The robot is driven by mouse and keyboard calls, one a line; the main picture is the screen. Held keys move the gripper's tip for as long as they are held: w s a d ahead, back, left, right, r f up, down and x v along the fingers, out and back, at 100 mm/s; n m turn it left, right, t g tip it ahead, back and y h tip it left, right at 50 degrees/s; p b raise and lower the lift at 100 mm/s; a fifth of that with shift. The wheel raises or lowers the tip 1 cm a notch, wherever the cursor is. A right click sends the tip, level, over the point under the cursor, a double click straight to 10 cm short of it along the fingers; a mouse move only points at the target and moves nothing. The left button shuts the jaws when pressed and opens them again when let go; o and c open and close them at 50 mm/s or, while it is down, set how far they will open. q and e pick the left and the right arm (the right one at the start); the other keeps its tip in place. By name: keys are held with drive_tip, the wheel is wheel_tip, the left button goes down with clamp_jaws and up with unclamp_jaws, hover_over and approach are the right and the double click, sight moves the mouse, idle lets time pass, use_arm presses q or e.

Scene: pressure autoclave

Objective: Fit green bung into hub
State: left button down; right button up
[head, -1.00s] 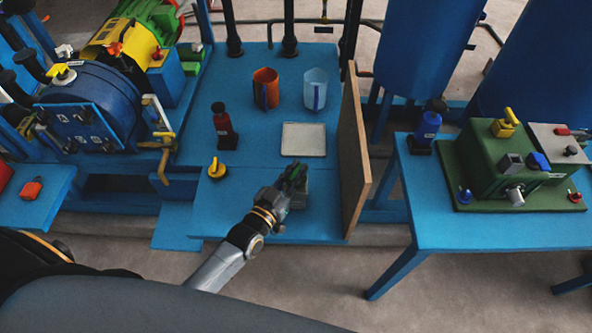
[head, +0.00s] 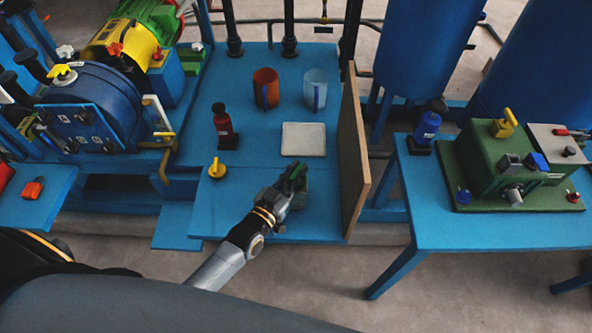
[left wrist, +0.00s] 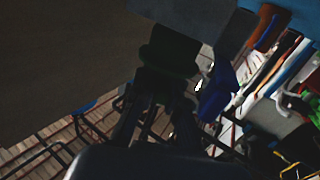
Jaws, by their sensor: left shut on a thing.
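My left gripper (head: 291,180) is over the front right part of the blue bench, its fingers pointing away from me. It is shut on a small dark green piece (head: 298,172), which looks like the green bung; the fingers hide most of it. My right gripper is not in view.
A brown upright board (head: 354,150) stands close right of the gripper. A white tray (head: 304,139), an orange mug (head: 266,88), a clear mug (head: 315,90), a red bottle (head: 222,126) and a yellow knob (head: 217,169) are on the bench. Bench left of the gripper is clear.

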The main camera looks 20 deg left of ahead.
use_arm(q)
drive_tip(key=shift+f+b, duration=0.5)
drive_tip(key=shift+f, duration=0.3)
idle(0.5)
drive_tip(key=c, duration=1.3)
unclamp_jaws()
drive_tip(key=v, duration=1.2)
drive_tip(key=shift+d+r, duration=0.1)
